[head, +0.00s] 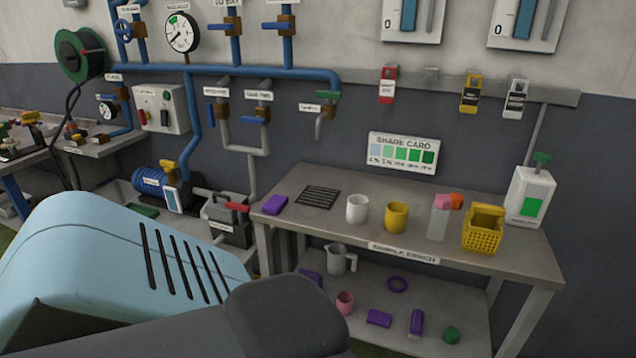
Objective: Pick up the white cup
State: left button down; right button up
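The white cup (357,208) stands upright on the top of the sample bench (330,232), a little left of the yellow cup (396,217) and apart from it. Its whole near side shows and nothing covers it. Neither my left nor my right gripper is in the head view.
A black grid (318,197) and a purple block (275,205) lie left of the cup. The lower shelf holds a jug (340,259) and several small items.

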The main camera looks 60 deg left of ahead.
aim_at(356, 209)
jog(key=u, duration=1.6)
jog(key=i+l+u, duration=0.1)
jog(key=i+l, duration=0.15)
jog(key=i, duration=0.2)
jog(key=i+l+u, duration=0.15)
jog(key=i, duration=0.25)
jog(key=l, duration=0.1)
